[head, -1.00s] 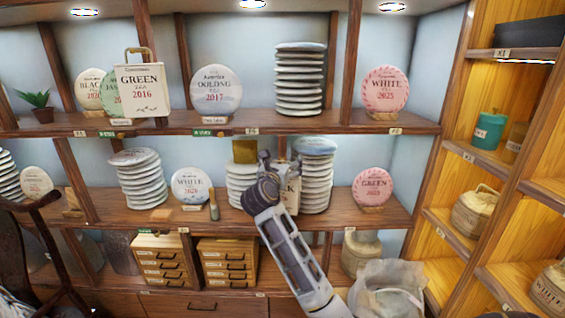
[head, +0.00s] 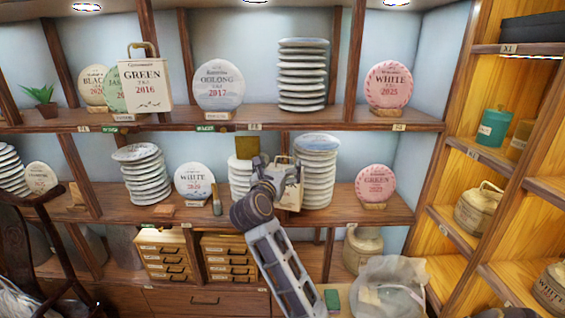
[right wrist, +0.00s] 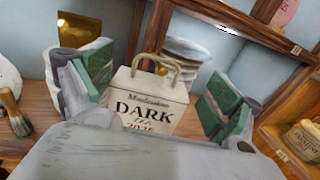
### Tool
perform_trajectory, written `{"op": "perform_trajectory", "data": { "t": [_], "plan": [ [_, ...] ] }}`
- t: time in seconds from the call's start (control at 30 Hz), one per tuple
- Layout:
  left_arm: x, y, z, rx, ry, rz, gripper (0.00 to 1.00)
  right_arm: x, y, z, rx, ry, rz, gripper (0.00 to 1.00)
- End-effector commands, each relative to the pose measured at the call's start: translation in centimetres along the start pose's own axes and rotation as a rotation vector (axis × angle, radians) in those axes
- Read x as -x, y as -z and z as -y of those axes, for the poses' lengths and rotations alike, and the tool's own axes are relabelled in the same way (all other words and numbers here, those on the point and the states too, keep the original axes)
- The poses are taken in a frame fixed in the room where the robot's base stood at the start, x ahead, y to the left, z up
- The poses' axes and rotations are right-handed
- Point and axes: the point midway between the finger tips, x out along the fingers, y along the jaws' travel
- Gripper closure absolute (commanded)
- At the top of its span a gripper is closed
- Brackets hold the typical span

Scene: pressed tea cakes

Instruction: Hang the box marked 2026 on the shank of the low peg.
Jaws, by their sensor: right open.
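A cream box with a loop handle (right wrist: 150,100) stands upright between my right gripper's fingers in the right wrist view. It reads DARK TEA, with a red year whose last digits are partly hidden by my gripper body. In the head view the box (head: 292,192) shows on the middle shelf, partly behind my right gripper (head: 268,165). The right gripper is open, with green-padded fingers on either side of the box; I see gaps between them and it. My left gripper is out of view.
Stacked discs (head: 317,170) stand right of the box, and another stack (head: 240,178) stands left. A brush (head: 216,198) and a White disc (head: 194,184) are farther left. A clear bag (head: 388,285) is low at right.

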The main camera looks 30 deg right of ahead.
Motion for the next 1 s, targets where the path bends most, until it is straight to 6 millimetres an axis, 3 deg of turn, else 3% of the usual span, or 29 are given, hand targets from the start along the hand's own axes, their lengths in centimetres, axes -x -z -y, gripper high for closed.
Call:
{"op": "perform_trajectory", "data": {
  "t": [0.2,0.4,1.0],
  "plan": [
    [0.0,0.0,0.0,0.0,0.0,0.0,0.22,3.0,0.1,-0.1,-0.001,-0.001,-0.002,0.09],
    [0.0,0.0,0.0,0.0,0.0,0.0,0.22,4.5,0.0,0.0,-0.001,0.0,-0.001,0.09],
    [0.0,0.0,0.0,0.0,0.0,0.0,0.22,4.9,0.0,0.0,0.0,0.001,0.0,0.09]
  ]
}}
